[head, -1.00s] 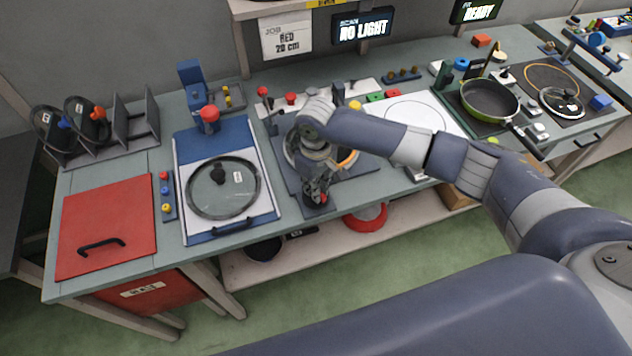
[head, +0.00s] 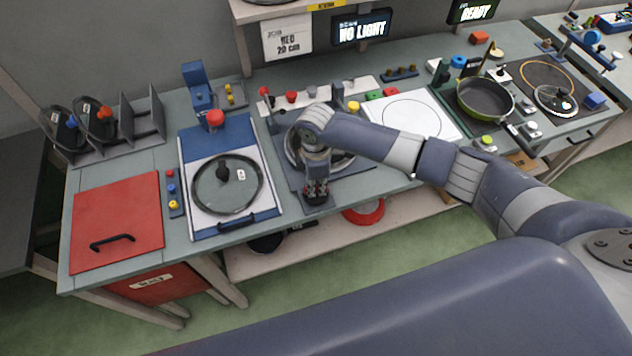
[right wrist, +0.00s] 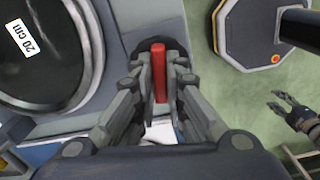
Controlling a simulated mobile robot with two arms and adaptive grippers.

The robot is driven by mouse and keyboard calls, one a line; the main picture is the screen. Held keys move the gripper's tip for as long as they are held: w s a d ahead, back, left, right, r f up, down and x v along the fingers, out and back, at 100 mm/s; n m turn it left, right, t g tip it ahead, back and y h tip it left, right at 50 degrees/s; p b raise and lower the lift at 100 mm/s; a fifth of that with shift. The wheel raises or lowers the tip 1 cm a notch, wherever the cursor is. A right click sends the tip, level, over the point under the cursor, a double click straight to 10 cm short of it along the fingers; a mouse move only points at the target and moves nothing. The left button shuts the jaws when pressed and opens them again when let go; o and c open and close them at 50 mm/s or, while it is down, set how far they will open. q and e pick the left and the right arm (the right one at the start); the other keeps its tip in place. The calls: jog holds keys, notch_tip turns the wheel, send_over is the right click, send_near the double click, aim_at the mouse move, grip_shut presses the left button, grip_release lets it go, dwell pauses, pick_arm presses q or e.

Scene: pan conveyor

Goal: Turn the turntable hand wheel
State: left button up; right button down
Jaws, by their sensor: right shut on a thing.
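The turntable's round top (head: 292,148) sits on a grey plate (head: 290,178) in the middle of the bench, partly hidden behind my right arm. In the right wrist view a dark disc with a "20 cm" label (right wrist: 20,40) lies on it at the left. The hand wheel's red grip (right wrist: 159,75) stands up at the plate's front edge, over a dark round part. My right gripper (right wrist: 160,90) is shut on this red grip from above; it also shows in the head view (head: 318,198). My left gripper (right wrist: 282,103) hangs clear over the floor, its fingers apart.
A glass lid (head: 227,186) lies on the blue and white station to the left. A red panel (head: 118,220) lies further left. Several coloured knobs (head: 291,96) line the back of the turntable. A pan (head: 485,100) stands at the right.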

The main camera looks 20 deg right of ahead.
jog(key=shift+r+n, duration=0.1)
jog(key=shift+n, duration=2.1)
jog(key=c, duration=1.6)
grip_release()
jog(key=shift+c, duration=0.2)
notch_tip(320, 180, up, 12)
